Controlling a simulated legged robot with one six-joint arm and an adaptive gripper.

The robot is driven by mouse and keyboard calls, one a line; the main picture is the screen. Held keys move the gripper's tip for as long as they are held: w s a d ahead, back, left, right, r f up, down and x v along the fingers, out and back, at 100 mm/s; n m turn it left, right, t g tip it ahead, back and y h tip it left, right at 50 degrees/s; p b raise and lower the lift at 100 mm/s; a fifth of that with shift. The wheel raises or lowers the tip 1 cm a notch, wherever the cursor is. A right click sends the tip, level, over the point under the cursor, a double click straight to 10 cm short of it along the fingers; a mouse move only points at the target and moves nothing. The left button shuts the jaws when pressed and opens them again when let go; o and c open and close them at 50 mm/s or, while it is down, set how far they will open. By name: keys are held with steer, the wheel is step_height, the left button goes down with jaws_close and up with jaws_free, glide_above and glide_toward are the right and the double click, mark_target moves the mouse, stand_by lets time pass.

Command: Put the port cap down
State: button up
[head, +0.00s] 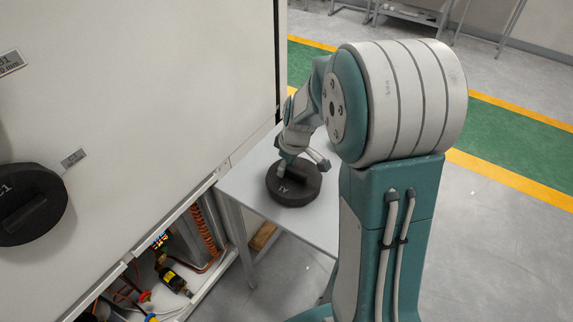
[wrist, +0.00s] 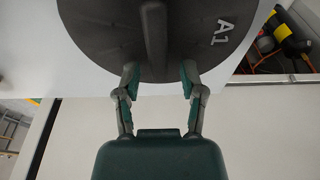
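The port cap is a thick black disc (head: 292,190) with a raised bar across its top and the mark A1. It lies flat on the small grey-white table in the head view. The wrist view shows its face (wrist: 105,40) and the bar close up. My gripper (head: 301,166) is at the cap. In the wrist view its two fingers (wrist: 160,72) stand apart, one on each side of the bar's near end, with a visible gap to the bar on both sides. The cap's underside is hidden.
The small table (head: 245,192) stands against a large white cabinet (head: 150,90). Another black cap (head: 30,205), marked with a C1-like label, is on the cabinet's face at the left. An open lower bay (head: 170,265) shows cables and a yellow-black part. Floor to the right is clear.

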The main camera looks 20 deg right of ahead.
mark_target(293, 170)
steer(key=v, duration=1.1)
steer(key=s+a+r+m+t, duration=0.1)
steer(key=s+a+r+m, duration=0.2)
steer(key=s, duration=0.6)
steer(key=s+a+r+m+t+h, duration=0.1)
steer(key=s+a, duration=0.4)
steer(key=s, duration=0.5)
step_height(293, 170, up, 2)
steer(key=m+t, duration=0.1)
steer(key=m, duration=0.1)
steer(key=shift+s+a+r+m+t, duration=0.15)
steer(key=shift+s+r+m+t, duration=0.05)
steer(key=shift+s+m+t, duration=0.1)
